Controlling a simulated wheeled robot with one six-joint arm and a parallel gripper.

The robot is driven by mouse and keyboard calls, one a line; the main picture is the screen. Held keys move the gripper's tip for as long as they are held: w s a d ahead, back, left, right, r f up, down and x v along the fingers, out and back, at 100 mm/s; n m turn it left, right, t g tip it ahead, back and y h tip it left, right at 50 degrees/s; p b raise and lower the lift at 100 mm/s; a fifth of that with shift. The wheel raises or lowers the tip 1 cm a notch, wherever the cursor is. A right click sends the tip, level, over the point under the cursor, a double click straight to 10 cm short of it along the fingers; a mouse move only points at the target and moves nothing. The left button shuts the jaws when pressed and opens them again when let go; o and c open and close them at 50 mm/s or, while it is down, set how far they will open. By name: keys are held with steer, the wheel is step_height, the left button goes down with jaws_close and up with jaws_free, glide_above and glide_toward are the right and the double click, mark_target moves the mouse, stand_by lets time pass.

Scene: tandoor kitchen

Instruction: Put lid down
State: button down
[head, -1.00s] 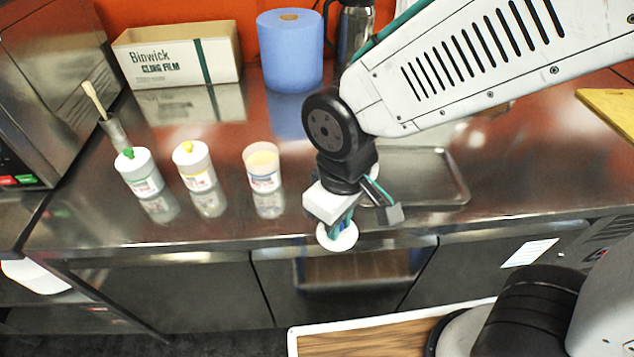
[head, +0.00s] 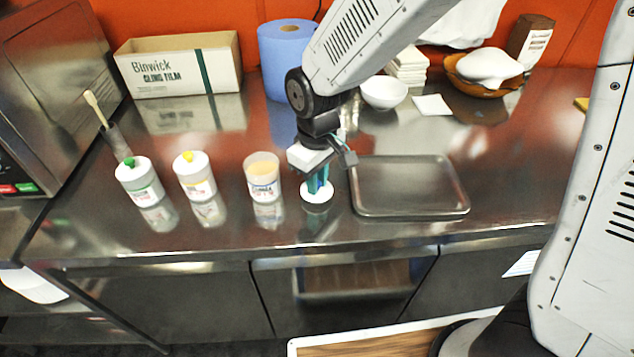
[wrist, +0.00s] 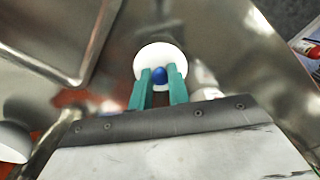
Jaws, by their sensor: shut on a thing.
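The lid is a white disc with a blue knob. It shows in the head view (head: 318,196) and in the wrist view (wrist: 150,57). My gripper (head: 318,186) is shut on the blue knob, its teal fingers on either side in the wrist view (wrist: 160,76). The lid is low over the steel counter, between the open tub and the tray; I cannot tell whether it touches the counter. The open tub (head: 263,188) holds pale yellow contents and has no lid on it.
Two lidded tubs, one with a green knob (head: 140,181) and one with a yellow knob (head: 194,176), stand left of the open tub. An empty metal tray (head: 455,208) lies just right of the lid. A white bowl (head: 384,93) stands behind. The counter's front strip is clear.

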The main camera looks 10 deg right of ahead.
steer(key=shift+f, duration=0.7)
steer(key=shift+f, duration=0.1)
steer(key=c, duration=1.3)
jaws_free()
steer(key=shift+f, duration=0.1)
steer(key=shift+c, duration=0.2)
step_height(320, 180, up, 12)
steer(key=shift+r, duration=0.25)
